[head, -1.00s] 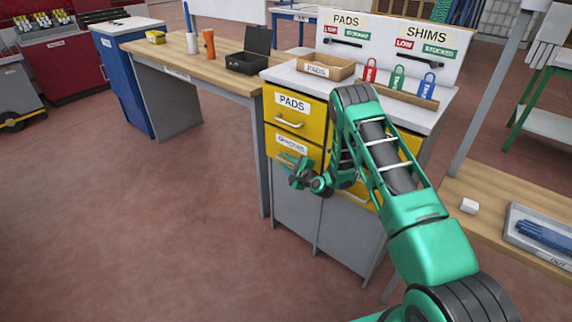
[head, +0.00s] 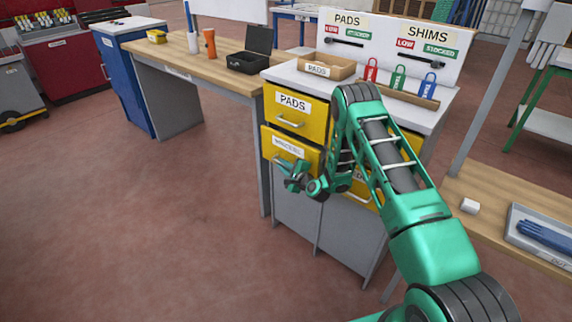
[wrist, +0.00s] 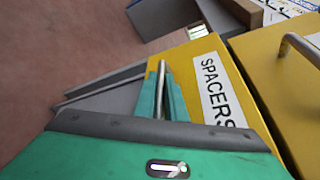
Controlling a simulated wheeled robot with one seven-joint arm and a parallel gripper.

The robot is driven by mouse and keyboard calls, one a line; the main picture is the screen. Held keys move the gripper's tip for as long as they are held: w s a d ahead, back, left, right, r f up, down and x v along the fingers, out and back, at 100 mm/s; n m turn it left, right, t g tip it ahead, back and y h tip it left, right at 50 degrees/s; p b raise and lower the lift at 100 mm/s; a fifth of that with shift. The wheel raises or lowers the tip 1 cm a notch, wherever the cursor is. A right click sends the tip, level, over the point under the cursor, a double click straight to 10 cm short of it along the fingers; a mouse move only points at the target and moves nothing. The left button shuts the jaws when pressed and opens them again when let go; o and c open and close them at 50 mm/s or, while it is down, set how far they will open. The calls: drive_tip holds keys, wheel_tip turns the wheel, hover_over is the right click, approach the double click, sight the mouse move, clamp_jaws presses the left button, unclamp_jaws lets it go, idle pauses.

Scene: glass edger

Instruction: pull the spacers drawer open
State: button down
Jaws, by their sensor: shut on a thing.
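The yellow spacers drawer (head: 299,153) is the lower left drawer of the cabinet, under the pads drawer. Its front stands out slightly from the cabinet in the head view. Its white SPACERS label (wrist: 220,90) is readable in the wrist view. My gripper (head: 288,167) is at the drawer's front, below the label. In the wrist view its green fingers (wrist: 165,92) are closed around the drawer's metal bar handle (wrist: 161,72). My wrist and fingers hide part of the handle and of the drawer's lower right in the head view.
The pads drawer (head: 285,103) with its bar handle is shut just above. My arm covers much of the right-hand drawers. The floor (head: 160,220) in front and to the left is clear.

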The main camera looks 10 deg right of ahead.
drive_tip(key=s+a, duration=0.6)
drive_tip(key=a, duration=0.3)
drive_tip(key=s+a, duration=0.7)
drive_tip(key=a, duration=0.2)
drive_tip(key=shift+a+r, duration=0.1)
drive_tip(key=shift+r, duration=0.05)
drive_tip(key=c, duration=1.8)
unclamp_jaws()
